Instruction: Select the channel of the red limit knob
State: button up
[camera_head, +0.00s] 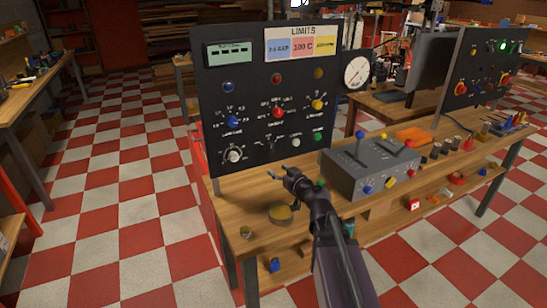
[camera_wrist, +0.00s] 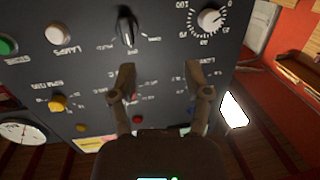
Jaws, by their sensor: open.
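The red limit knob (camera_head: 278,112) is in the middle of the knob row on the dark upright panel, between a blue knob (camera_head: 233,121) and a yellow knob (camera_head: 318,104). A selector with a narrow dark and silver handle (camera_wrist: 127,28) is below the red knob; the wrist view shows the panel upside down. My gripper (camera_head: 277,171) is open and empty in front of the lower panel. In the wrist view its two fingers (camera_wrist: 158,72) are spread, apart from the selector. The red knob (camera_wrist: 137,118) shows partly beyond the left finger. The selector's small lettering is hard to read.
A white dial knob (camera_head: 235,155), a white button (camera_head: 296,143) and a green button (camera_head: 318,137) flank the selector. A LIMITS sign (camera_head: 303,44) tops the panel. A grey control box with levers (camera_head: 368,171) stands at right. A round brass-coloured object (camera_head: 280,214) lies on the bench.

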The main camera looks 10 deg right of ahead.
jog(key=d, duration=0.1)
jog(key=d+m+t+h, duration=0.1)
jog(key=d+h, duration=0.1)
jog(key=shift+w+d+r+t+b, duration=0.2)
jog(key=shift+d+r+t+b, duration=0.1)
jog(key=shift+t+b, duration=0.1)
